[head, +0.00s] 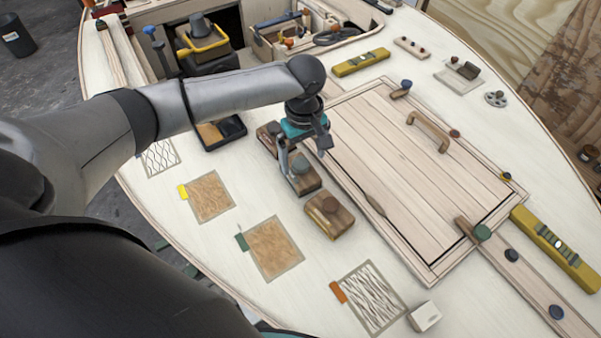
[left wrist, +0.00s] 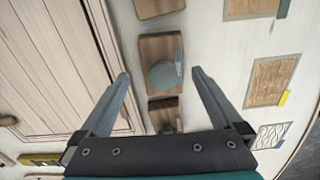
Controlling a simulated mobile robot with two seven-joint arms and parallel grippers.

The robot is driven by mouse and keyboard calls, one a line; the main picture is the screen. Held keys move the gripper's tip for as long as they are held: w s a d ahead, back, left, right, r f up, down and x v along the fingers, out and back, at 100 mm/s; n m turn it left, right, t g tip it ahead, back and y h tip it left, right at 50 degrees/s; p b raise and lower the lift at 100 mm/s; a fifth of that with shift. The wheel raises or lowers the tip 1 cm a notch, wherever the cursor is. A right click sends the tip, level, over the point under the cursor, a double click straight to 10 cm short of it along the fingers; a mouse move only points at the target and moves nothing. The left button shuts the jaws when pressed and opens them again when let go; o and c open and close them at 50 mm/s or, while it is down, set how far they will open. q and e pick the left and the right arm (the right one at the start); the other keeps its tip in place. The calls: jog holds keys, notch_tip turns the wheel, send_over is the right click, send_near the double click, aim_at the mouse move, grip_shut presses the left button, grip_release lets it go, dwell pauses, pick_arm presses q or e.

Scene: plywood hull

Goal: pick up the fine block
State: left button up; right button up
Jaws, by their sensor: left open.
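Three wooden blocks with round knobs stand in a row on the pale deck; I cannot tell from any marking which is the fine block. The middle block (head: 304,184) has a grey-green knob. It also shows in the left wrist view (left wrist: 148,50), with its knob between the fingers. The near block (head: 343,224) has a brown knob. The far block (head: 265,139) is partly hidden by my gripper. My left gripper (head: 304,158) is open and empty above the middle block; its fingers (left wrist: 160,76) are spread on either side, apart from the knob. My right gripper is not in view.
A framed hatch panel (head: 400,165) with a handle lies right of the blocks. Abrasive patches with coloured tabs, such as the green-tabbed one (head: 274,248), lie to the left. A yellow level (head: 555,248) lies at right. A white block (head: 425,316) is near the front.

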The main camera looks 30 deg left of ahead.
aim_at(300, 162)
pick_arm(q)
jog(key=f, duration=0.3)
jog(key=f+b, duration=0.1)
jog(key=shift+a+f, duration=0.25)
jog(key=shift+a, duration=0.15)
jog(key=shift+c, duration=0.2)
jog(key=shift+w+r, duration=0.1)
jog(key=c, duration=1.4)
notch_tip(300, 162, up, 20)
jog(key=p, duration=0.4)
jog(key=shift+p, duration=0.35)
